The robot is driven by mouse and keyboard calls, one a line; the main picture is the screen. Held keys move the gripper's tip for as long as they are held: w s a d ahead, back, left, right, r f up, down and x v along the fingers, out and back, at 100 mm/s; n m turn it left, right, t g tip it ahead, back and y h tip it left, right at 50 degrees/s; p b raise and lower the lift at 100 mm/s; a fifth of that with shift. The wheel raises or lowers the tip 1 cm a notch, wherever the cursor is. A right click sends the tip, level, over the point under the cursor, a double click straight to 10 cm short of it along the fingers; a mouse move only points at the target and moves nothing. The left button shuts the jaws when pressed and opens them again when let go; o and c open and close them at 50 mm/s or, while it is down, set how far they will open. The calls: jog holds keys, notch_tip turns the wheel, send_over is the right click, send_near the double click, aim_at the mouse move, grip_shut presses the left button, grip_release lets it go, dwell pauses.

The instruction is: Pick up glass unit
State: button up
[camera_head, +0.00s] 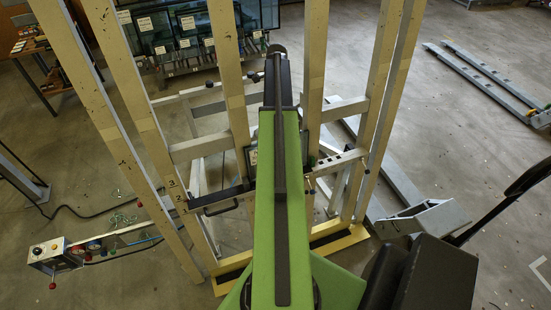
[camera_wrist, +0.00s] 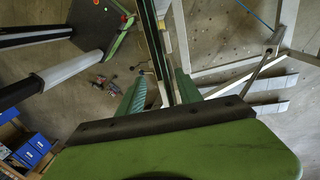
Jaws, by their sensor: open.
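The glass unit (camera_head: 252,157) appears to be the dark-framed pane with a pale label, set in the cream-coloured rack in the head view. My green arm hides most of it. In the wrist view a narrow dark green upright strip (camera_wrist: 151,32), probably the unit seen edge-on, runs down between the two teal fingers of my gripper (camera_wrist: 162,80). The fingers are apart, one on each side of the strip. I cannot tell whether either finger touches it. My gripper is hidden in the head view.
The rack's tall cream posts (camera_head: 231,75) stand on both sides of my arm. A control box (camera_head: 55,257) is on the left. More labelled glass panes (camera_head: 160,35) stand at the back. Metal rails (camera_head: 485,75) lie on the right, with open floor around them.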

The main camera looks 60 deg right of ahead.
jog(key=f+b, duration=0.6)
jog(key=f, duration=0.1)
jog(key=a+f+b, duration=0.1)
jog(key=f+b, duration=0.2)
jog(key=shift+s+f, duration=0.15)
jog(key=shift+f, duration=0.15)
jog(key=shift+r, duration=0.1)
jog(key=f+b, duration=0.5)
jog(key=shift+s+a+f, duration=0.15)
jog(key=shift+s+f, duration=0.1)
jog(key=shift+s, duration=0.05)
jog(key=shift+r, duration=0.2)
jog(key=shift+c, duration=0.4)
grip_shut()
